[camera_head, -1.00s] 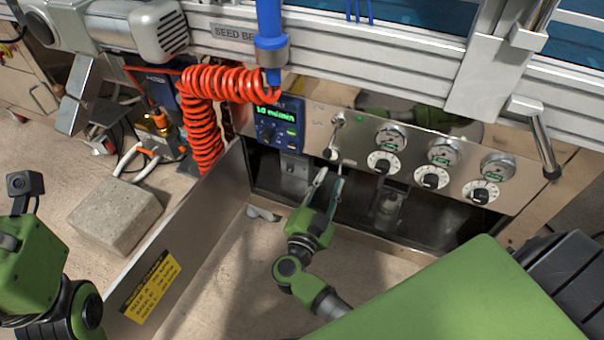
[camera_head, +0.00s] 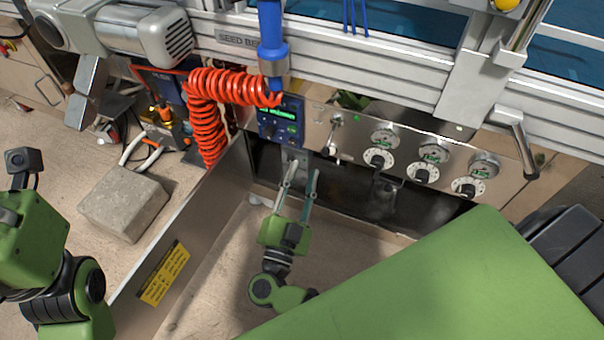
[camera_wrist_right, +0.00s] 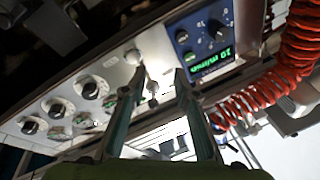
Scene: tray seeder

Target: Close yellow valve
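No valve that is clearly the yellow one shows. A yellow knob (camera_head: 507,4) is cut by the top edge of the head view, at the right. A brass-yellow fitting (camera_head: 164,113) shows among the hoses at the left. My right gripper (camera_head: 302,174) is open and empty in front of the steel panel (camera_head: 345,158), below the blue display unit (camera_head: 281,122). In the right wrist view its fingers (camera_wrist_right: 156,85) stand apart, with a small lever (camera_wrist_right: 152,88) of the panel behind the gap. My left arm is at the left edge; its fingers are out of view.
Several dials (camera_head: 422,173) line the panel to the right. A coiled orange hose (camera_head: 207,120) hangs left of the display. A steel side plate (camera_head: 210,215) stands left of my right arm. A concrete block (camera_head: 124,203) lies on the floor.

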